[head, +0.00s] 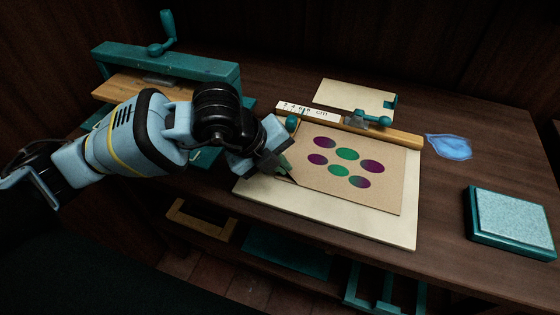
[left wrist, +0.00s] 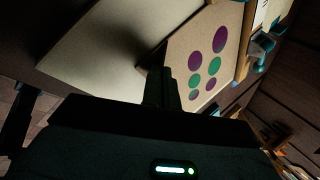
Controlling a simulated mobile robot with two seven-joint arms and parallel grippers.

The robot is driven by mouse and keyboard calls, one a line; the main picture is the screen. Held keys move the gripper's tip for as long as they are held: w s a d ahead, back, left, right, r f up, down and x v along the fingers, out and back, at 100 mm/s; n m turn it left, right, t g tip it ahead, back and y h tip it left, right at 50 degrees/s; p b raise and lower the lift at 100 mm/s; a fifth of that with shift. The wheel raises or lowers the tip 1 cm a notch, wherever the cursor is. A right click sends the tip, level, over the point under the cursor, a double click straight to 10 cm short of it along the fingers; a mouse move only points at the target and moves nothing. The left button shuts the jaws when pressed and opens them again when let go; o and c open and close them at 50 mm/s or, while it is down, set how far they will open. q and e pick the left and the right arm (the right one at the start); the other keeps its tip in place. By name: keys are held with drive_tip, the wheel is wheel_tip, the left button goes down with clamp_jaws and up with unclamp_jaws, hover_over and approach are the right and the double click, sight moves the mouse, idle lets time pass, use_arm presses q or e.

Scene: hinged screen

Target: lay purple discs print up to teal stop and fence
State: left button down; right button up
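The brown print (head: 388,194) with several purple and green discs lies face up over a larger pale board (head: 340,226). Its far edge runs along the wooden fence (head: 400,136), and its far left corner is close to the teal stop (head: 292,123); I cannot tell whether they touch. My left gripper (head: 288,171) is at the print's left edge. In the left wrist view its fingers (left wrist: 162,88) look closed on the edge of the print (left wrist: 184,58), with a dark shadow beside it. The fingertips are partly hidden. My right gripper is not in view.
A teal press with a crank (head: 165,62) stands at the back left. A white ruler strip (head: 308,111) and teal clamp (head: 367,121) sit at the fence. A pale card (head: 355,95) lies behind, a blue cloth-like piece (head: 452,147) right, and a teal-framed pad (head: 512,220) far right.

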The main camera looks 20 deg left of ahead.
use_arm(q)
drive_tip(key=c, duration=1.6)
unclamp_jaws()
drive_tip(key=shift+f, duration=0.1)
drive_tip(key=shift+c, duration=0.5)
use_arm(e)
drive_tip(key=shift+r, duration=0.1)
